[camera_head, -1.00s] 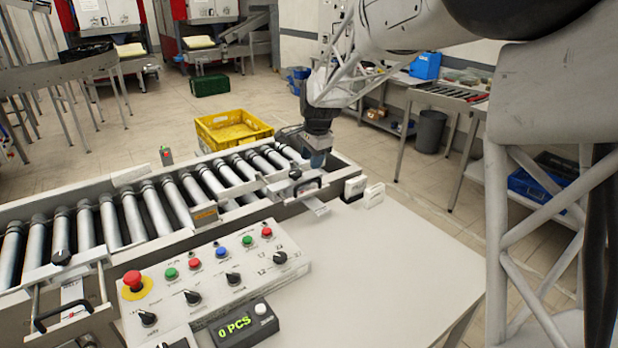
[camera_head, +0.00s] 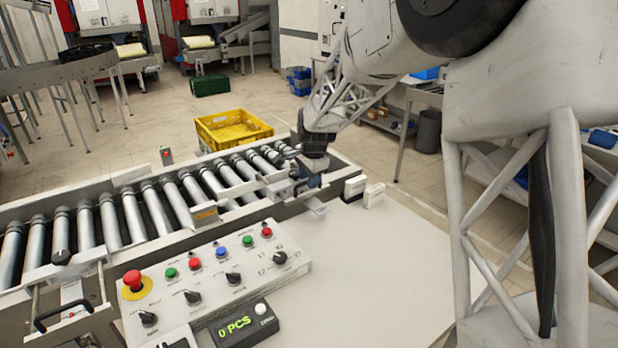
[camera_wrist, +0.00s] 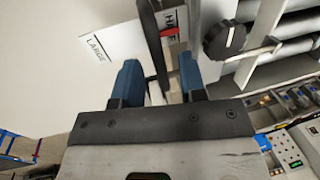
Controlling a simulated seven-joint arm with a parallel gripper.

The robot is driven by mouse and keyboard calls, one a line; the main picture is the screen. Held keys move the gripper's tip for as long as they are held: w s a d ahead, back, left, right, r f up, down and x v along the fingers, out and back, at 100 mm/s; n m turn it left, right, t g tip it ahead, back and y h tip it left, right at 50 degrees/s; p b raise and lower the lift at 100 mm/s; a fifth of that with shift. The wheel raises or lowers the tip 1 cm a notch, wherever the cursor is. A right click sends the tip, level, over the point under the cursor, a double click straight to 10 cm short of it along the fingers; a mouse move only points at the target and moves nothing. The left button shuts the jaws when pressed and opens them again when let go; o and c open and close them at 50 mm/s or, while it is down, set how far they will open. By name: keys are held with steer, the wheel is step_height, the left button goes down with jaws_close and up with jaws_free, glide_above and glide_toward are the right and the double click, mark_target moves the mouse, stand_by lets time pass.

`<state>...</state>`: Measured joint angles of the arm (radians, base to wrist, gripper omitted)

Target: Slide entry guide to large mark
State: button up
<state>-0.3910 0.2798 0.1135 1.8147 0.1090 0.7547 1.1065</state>
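My gripper (camera_head: 310,180) is low over the near rail at the right end of the roller conveyor. In the wrist view, its two blue fingers (camera_wrist: 159,65) are apart, with the dark handle (camera_wrist: 154,42) of the entry guide between them. A gap shows between the handle and the fingers. A white scale plate lies beyond the fingertips, with the large mark (camera_wrist: 97,47) to the left of the handle. Another mark (camera_wrist: 169,22), partly hidden, has a red patch close to the handle's right. In the head view my gripper mostly hides the handle.
A black clamp knob (camera_wrist: 224,38) stands right of the fingers. The control panel (camera_head: 212,268) with buttons and a counter box (camera_head: 243,325) sit in front of the conveyor. Two small white blocks (camera_head: 374,194) stand right of my gripper.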

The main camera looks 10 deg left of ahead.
jaws_close()
steer(key=s+d, duration=0.7)
steer(key=shift+s+d, duration=0.15)
steer(key=shift+d, duration=0.1)
stand_by(0.6)
jaws_free()
steer(key=shift+r, duration=0.15)
step_height(320, 180, up, 8)
steer(key=s+d, duration=0.1)
steer(key=shift+f, duration=0.25)
stand_by(0.4)
